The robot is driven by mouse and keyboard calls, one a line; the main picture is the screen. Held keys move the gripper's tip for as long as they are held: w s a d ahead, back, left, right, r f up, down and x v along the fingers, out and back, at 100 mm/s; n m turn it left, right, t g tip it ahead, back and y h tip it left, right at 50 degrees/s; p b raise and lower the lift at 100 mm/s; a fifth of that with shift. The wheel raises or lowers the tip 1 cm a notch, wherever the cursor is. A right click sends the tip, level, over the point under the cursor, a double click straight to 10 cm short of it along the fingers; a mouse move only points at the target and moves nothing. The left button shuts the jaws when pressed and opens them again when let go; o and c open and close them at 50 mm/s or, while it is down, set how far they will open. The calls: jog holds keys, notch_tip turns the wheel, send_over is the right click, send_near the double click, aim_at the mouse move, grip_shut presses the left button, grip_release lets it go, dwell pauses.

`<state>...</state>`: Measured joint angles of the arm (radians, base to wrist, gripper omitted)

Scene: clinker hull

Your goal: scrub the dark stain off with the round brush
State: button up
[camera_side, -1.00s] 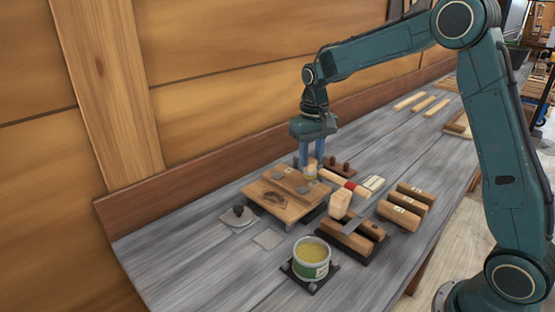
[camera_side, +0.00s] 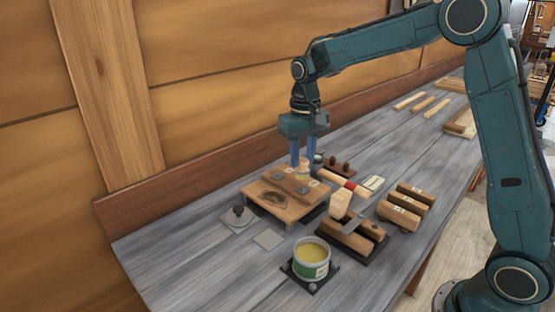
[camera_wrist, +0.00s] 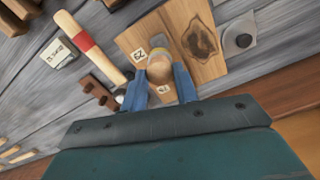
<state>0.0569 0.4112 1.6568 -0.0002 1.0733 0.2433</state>
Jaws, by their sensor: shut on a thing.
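My gripper (camera_side: 303,172) is shut on the round brush (camera_side: 302,173), which has a pale wooden body and a yellowish band. The brush also shows between my fingers in the wrist view (camera_wrist: 160,70). It is upright over the back right part of a wooden board (camera_side: 262,190). I cannot tell whether it touches the board. The dark stain (camera_side: 273,200) is a brown, uneven patch on the board, to the left of the brush in the side view. In the wrist view the stain (camera_wrist: 200,42) is up and right of the brush, uncovered.
A tin of yellow contents (camera_side: 311,258) stands in front. A black-knobbed plate (camera_side: 238,214) is left of the board. A red-banded wooden tool (camera_side: 345,184), a dark holder with wooden blocks (camera_side: 352,238) and several labelled blocks (camera_side: 403,205) lie right. The front left bench is mostly clear.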

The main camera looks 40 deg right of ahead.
jog(key=s+a+r, duration=0.2)
jog(key=a+r, duration=0.1)
jog(key=a, duration=0.3)
jog(key=shift+a+r, duration=0.15)
jog(key=shift+a, duration=0.15)
